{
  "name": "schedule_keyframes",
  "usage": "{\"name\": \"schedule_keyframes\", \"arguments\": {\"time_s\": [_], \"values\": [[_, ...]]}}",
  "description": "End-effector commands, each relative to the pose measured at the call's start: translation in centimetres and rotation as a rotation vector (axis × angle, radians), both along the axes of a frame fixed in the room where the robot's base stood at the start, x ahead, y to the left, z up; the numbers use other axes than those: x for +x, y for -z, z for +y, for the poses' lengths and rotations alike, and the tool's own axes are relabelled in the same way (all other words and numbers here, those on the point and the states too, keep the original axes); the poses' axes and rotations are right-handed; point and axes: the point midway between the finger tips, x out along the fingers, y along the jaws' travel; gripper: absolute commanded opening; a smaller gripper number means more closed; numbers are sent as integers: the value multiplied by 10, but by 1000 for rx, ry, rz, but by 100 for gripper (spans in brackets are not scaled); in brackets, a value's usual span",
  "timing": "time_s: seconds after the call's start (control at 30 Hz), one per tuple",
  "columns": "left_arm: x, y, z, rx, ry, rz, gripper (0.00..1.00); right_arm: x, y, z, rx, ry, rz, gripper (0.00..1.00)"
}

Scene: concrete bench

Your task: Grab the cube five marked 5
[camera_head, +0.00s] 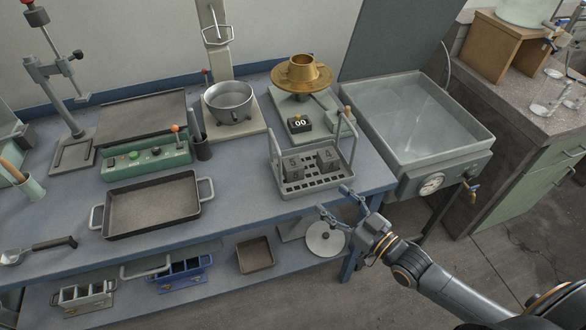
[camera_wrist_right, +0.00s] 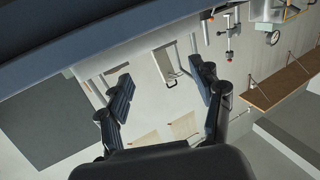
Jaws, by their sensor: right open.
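The grey cube marked 5 (camera_head: 292,165) sits in the left half of a grey slotted basket (camera_head: 318,183) with two tall handles, near the right front of the bench. A similar cube marked 4 (camera_head: 327,160) sits to its right in the same basket. My right gripper (camera_head: 338,203) is in front of the basket, near the bench's front edge, apart from the cubes. Its fingers are spread and empty. The right wrist view also shows the open fingers (camera_wrist_right: 163,82), with neither cube in sight. My left gripper is not in view.
A shallow dark pan (camera_head: 153,205) lies left of the basket. Behind the basket are a counter marked 00 (camera_head: 299,124) and a brass dish (camera_head: 301,75). Bare bench top (camera_head: 240,195) separates pan and basket.

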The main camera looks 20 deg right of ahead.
Motion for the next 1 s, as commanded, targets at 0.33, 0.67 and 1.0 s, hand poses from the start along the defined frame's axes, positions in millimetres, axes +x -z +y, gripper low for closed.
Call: {"name": "schedule_keyframes", "arguments": {"time_s": [0.33, 0.67, 1.0], "values": [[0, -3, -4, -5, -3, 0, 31, 40, -5, 14, 9, 2, -21, 66], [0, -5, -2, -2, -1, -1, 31, 78, -3, 32, 7, 2, -17, 66], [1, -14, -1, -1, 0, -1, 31, 112, -9, 49, 6, 2, -18, 66]]}}
